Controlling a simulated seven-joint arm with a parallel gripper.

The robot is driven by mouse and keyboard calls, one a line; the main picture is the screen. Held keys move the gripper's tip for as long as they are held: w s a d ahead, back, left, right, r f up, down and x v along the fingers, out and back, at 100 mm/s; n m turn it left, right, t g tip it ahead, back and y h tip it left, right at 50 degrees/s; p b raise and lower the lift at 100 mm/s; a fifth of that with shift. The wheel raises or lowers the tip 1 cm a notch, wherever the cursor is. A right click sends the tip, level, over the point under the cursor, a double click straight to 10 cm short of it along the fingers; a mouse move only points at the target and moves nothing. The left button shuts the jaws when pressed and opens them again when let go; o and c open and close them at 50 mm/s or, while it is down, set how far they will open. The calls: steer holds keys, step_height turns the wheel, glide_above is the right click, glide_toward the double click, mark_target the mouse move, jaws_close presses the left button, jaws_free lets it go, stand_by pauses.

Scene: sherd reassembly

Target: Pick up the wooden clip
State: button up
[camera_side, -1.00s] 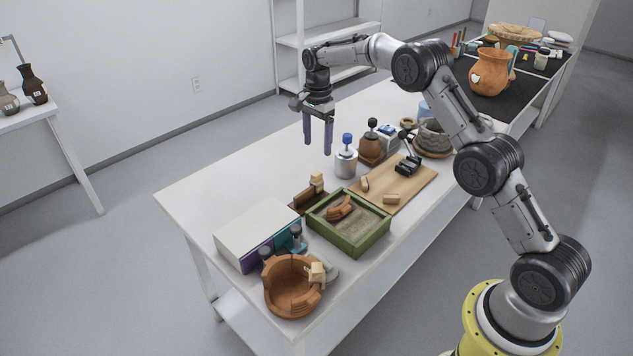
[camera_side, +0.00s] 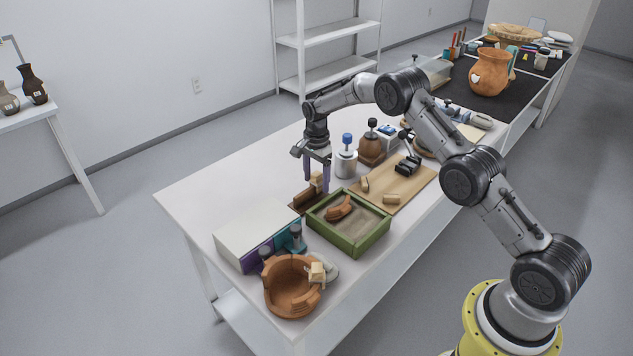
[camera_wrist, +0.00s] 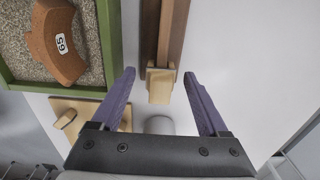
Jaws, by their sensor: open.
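A pale wooden clip (camera_side: 316,179) stands at the end of a dark brown wooden rack (camera_side: 304,201) on the white table. In the wrist view the clip (camera_wrist: 160,84) lies between the two purple fingers, with a gap on each side. My gripper (camera_wrist: 159,76) is open and empty. In the side view my gripper (camera_side: 317,185) is low over the rack, its fingers on either side of the clip, and one finger partly overlaps the view of it.
A green sand tray (camera_side: 349,243) with a numbered orange sherd (camera_side: 338,208) sits close beside the rack. Other pale clips lie on a wooden board (camera_side: 412,183) and on the broken bowl (camera_side: 288,293). A white jar (camera_side: 346,163) stands behind.

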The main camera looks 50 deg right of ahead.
steer(key=shift+f, duration=0.4)
steer(key=c, duration=0.9)
steer(key=shift+r, duration=0.15)
